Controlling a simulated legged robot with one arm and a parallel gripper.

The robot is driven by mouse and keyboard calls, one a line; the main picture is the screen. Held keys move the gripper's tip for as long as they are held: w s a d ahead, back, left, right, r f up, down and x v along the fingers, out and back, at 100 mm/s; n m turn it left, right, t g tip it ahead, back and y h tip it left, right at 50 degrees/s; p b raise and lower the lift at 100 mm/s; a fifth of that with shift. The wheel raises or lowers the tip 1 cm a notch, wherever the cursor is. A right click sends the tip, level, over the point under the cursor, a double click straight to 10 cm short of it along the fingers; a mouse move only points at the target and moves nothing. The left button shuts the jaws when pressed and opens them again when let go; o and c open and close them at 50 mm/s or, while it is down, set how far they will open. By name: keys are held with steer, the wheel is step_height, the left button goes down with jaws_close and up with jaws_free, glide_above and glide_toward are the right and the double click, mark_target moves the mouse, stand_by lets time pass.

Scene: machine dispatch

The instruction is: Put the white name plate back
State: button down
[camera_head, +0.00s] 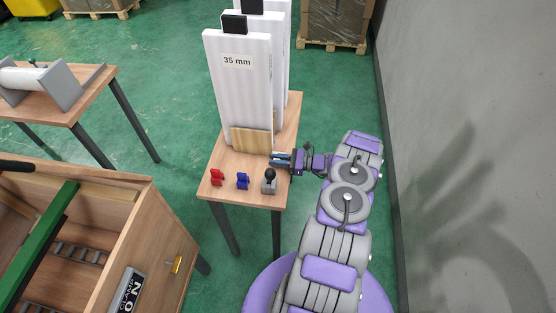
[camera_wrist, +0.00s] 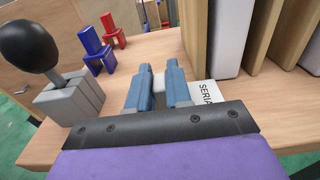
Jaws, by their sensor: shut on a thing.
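The white name plate (camera_wrist: 204,94) shows in the wrist view with the letters "SERIA" visible. The rest of its text is hidden by my gripper. My gripper (camera_wrist: 160,74) has its blue fingers shut on the plate, low over the wooden table. I cannot tell whether the plate touches the tabletop. In the head view, my gripper (camera_head: 280,158) is over the right side of the small table (camera_head: 222,188), beside the wooden block under the tall white panels. The plate cannot be made out in that view.
Tall white panels (camera_head: 238,90), one marked "35 mm", stand behind. A black-knobbed lever (camera_head: 269,181), blue piece (camera_head: 242,181) and red piece (camera_head: 216,177) stand at the front. A wooden cabinet (camera_head: 150,250) is at the lower left, a grey wall (camera_head: 460,120) at the right.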

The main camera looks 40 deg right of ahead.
steer(key=shift+r, duration=0.1)
steer(key=shift+s+r, duration=0.15)
steer(key=shift+r, duration=0.3)
steer(key=r, duration=0.2)
steer(key=r+p, duration=0.1)
steer(key=r, duration=0.3)
steer(key=shift+s, duration=0.35)
steer(key=s+a+p, duration=0.1)
steer(key=s+p, duration=0.1)
steer(key=s, duration=1.7)
steer(key=shift+a, duration=0.3)
steer(key=shift+s, duration=0.1)
